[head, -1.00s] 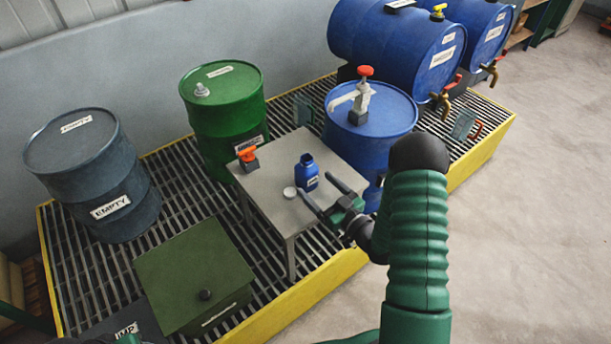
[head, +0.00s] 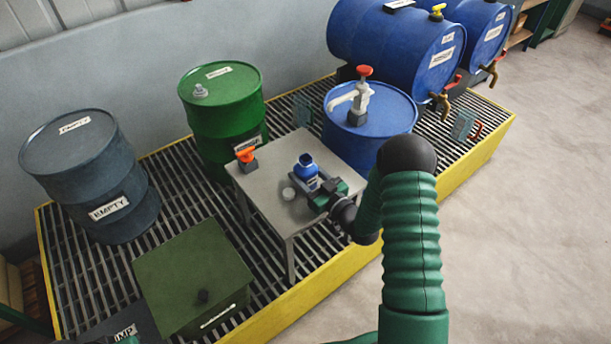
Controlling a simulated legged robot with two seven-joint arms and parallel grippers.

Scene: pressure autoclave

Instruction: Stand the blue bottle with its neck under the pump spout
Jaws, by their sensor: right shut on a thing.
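The small blue bottle (head: 306,168) stands upright and uncapped on the grey table (head: 266,192). My right gripper (head: 312,182) is shut on the bottle's body, coming from the front right. The white hand pump (head: 361,98) with a red knob stands on top of the upright blue drum (head: 385,112). Its pump spout (head: 342,100) points left, towards the table's back right side. The bottle is in front of and below the spout, apart from it. My left gripper does not show clearly; only a bit of green shows at the bottom left edge.
A round white cap (head: 289,193) lies on the table left of the bottle. An orange-topped item (head: 246,156) stands at its back left. A green drum (head: 222,105), a grey drum (head: 90,175) and a dark green box (head: 193,278) stand around on the yellow-edged grating.

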